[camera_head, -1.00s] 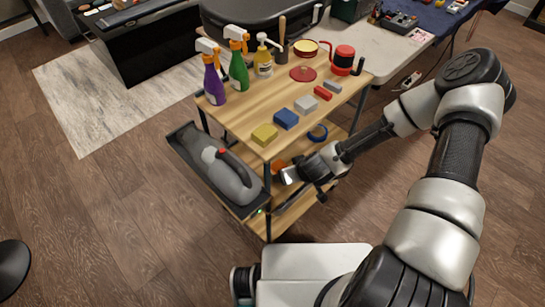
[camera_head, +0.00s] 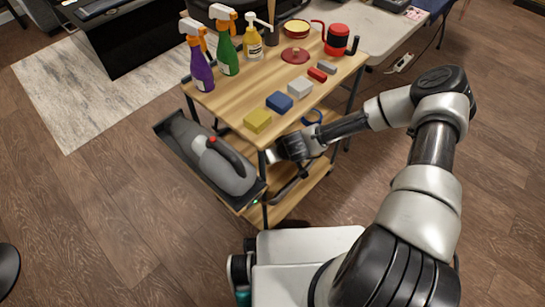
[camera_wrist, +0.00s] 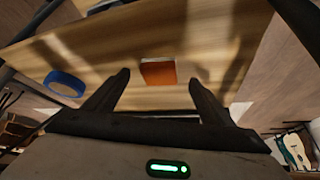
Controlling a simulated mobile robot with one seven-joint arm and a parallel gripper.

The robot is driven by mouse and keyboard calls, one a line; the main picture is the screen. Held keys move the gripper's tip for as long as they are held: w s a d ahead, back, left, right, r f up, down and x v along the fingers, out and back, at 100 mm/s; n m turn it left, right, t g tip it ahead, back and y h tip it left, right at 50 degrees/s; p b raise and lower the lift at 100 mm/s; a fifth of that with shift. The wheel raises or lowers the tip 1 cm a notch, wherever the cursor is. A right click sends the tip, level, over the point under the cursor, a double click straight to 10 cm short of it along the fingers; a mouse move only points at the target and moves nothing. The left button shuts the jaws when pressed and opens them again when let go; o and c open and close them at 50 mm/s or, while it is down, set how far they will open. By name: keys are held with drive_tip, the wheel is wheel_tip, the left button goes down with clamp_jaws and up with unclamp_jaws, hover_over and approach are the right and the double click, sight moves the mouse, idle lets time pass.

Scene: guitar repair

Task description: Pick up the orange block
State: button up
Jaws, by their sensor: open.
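The orange block (camera_wrist: 158,72) lies on a wooden shelf in the wrist view, ahead of and between my two fingers. My gripper (camera_wrist: 160,85) is open and empty, with a finger on each side of the block's line; I cannot tell the exact gap to it. In the head view my gripper (camera_head: 278,153) reaches in beneath the cart's top board, above the lower shelf. The orange block is hidden in the head view now.
A wooden cart (camera_head: 235,105) holds spray bottles, a red pot (camera_head: 337,40) and several coloured blocks on top. A blue tape roll (camera_wrist: 65,83) lies on the shelf left of the orange block. A grey jug (camera_head: 225,165) sits in a side tray. Cart posts stand close to my arm.

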drive_tip(key=x, duration=0.3)
drive_tip(key=shift+b, duration=0.35)
drive_tip(key=c, duration=1.1)
drive_tip(key=shift+r, duration=0.15)
drive_tip(key=shift+r+p, duration=0.45)
drive_tip(key=shift+r, duration=0.1)
drive_tip(key=s+d+p, duration=0.1)
drive_tip(key=s+d, duration=0.2)
drive_tip(key=s, duration=0.5)
drive_tip(key=s+d+p, duration=0.2)
drive_tip(key=s+d, duration=0.2)
drive_tip(key=s, duration=0.4)
drive_tip(key=shift+s, duration=0.25)
drive_tip(key=shift+r, duration=0.1)
